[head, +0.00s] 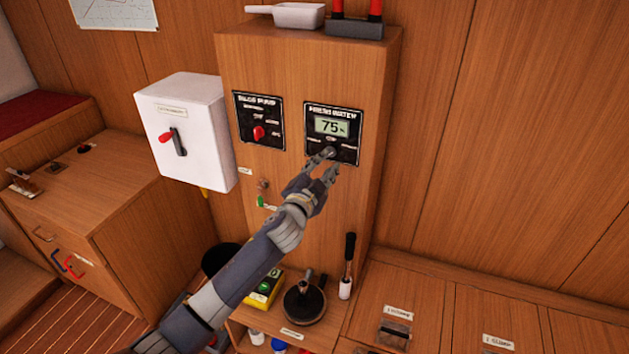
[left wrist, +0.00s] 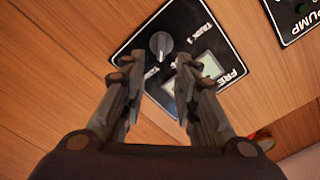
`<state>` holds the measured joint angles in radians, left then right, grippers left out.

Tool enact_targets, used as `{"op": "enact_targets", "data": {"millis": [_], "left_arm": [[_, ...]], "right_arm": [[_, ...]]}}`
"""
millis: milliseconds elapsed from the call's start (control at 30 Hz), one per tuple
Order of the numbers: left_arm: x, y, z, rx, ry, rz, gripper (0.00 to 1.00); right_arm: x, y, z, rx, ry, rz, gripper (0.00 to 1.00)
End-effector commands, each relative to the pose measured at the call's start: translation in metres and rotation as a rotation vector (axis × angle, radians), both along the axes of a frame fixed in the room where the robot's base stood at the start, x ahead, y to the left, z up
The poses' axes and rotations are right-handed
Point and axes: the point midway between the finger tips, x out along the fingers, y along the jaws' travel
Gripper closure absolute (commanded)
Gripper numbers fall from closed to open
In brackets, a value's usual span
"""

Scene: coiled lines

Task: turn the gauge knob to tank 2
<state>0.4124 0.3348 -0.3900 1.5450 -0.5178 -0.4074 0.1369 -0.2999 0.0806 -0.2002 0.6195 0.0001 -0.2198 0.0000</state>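The fresh water gauge panel (head: 332,125) is black with a display reading 75, on the wooden cabinet's front. Its dark round knob (head: 328,152) sits below the display. In the left wrist view the panel appears rotated, and the knob (left wrist: 160,43) shows just beyond the fingertips. A "TANK 1" label is legible beside it; another label is partly hidden by a finger. Which label the knob points to is unclear. My left gripper (head: 328,168) is open at the panel's lower edge, its fingers (left wrist: 155,68) apart with nothing between them. My right gripper is not in view.
The bilge pump panel (head: 259,120) with a red knob is left of the gauge. A white box (head: 187,130) with a red-handled lever juts out further left. Below my arm are a round dark winch-like piece (head: 304,303) and an upright black handle (head: 348,262).

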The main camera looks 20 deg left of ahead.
Motion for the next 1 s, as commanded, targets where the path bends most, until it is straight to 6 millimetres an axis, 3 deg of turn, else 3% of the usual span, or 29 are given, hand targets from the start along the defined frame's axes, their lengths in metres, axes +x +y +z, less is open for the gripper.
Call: {"op": "enact_targets", "data": {"millis": [200, 400, 1000], "left_arm": [[-0.038, 0.001, 0.0, 0.001, 0.001, -0.001, 0.72], [-0.061, 0.003, -0.001, 0.001, 0.001, 0.0, 0.72], [-0.068, 0.002, 0.0, 0.001, 0.001, 0.001, 0.72]], "right_arm": [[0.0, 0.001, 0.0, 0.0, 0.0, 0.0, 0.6], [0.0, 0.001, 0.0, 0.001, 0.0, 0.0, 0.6], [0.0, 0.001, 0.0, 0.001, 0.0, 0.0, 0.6]]}}
